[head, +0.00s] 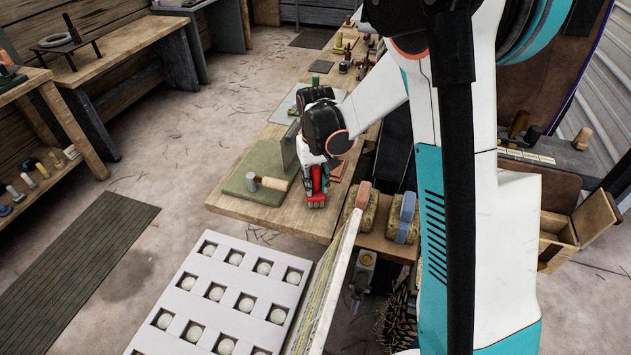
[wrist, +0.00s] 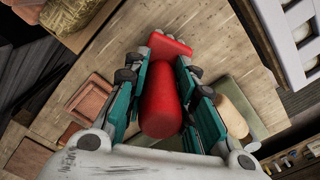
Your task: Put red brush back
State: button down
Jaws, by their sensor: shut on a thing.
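My gripper (head: 316,197) is shut on the red brush (head: 317,180), close over the front end of the wooden workbench (head: 232,208). In the wrist view my gripper (wrist: 166,68) has its teal and black fingers on both sides of the brush's rounded red body (wrist: 160,98). A flatter red part shows just beyond the fingertips. The fingers hide parts of the brush's sides. I cannot tell whether it touches the bench.
A green mat (head: 262,162) with a wooden-handled hammer (head: 270,183) lies left of my gripper. Pink-backed (head: 361,196) and blue-backed (head: 405,216) brushes are at the right. A white tray (head: 208,320) with several white balls stands in front. Floor at left is mostly clear.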

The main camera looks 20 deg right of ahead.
jog(key=shift+f+b, duration=0.4)
jog(key=shift+f, duration=0.15)
jog(key=c, duration=1.2)
grip_release()
jog(key=shift+c, duration=0.2)
notch_tip(320, 180, up, 12)
jog(key=shift+r, duration=0.1)
jog(key=shift+r+p, duration=1.65)
jog(key=shift+r, duration=0.55)
